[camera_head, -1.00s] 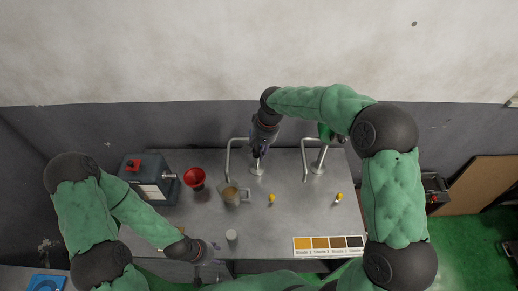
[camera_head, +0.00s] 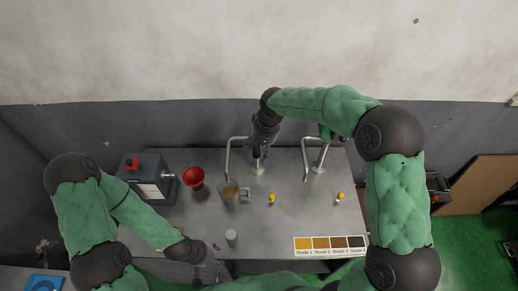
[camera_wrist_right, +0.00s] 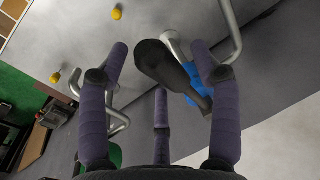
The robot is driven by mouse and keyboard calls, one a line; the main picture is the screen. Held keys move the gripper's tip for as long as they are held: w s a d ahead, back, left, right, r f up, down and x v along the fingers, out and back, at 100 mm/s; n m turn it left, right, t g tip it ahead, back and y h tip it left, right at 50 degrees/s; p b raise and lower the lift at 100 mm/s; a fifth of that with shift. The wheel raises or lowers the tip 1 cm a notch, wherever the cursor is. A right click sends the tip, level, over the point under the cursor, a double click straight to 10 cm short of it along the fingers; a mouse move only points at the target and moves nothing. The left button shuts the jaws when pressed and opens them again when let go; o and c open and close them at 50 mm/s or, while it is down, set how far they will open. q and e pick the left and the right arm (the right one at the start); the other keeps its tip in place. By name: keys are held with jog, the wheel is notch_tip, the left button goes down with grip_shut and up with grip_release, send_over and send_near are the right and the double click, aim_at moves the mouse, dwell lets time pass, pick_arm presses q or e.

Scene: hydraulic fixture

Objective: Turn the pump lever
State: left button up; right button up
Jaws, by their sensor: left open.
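A black lever handle (camera_wrist_right: 165,65) with a blue part (camera_wrist_right: 195,82) sits by a metal pump spout in the right wrist view. In the head view this left pump (camera_head: 257,169) stands at the back of the metal bench, its lever mostly hidden by my right gripper. My right gripper (camera_head: 259,154) is above that pump. In the wrist view its purple fingers (camera_wrist_right: 160,50) are spread on both sides of the handle, apart from each other; contact cannot be told. My left gripper (camera_head: 210,257) is open and empty near the bench's front edge.
A second pump (camera_head: 318,168) stands to the right. A grey machine (camera_head: 148,180) is left; a shade card (camera_head: 329,244) is front right.

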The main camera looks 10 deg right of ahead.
jog(key=shift+r, duration=0.1)
notch_tip(320, 180, up, 12)
jog(key=s+d, duration=0.1)
jog(key=d, duration=0.1)
jog(key=shift+f, duration=0.2)
jog(key=shift+f, duration=0.1)
dwell(0.5)
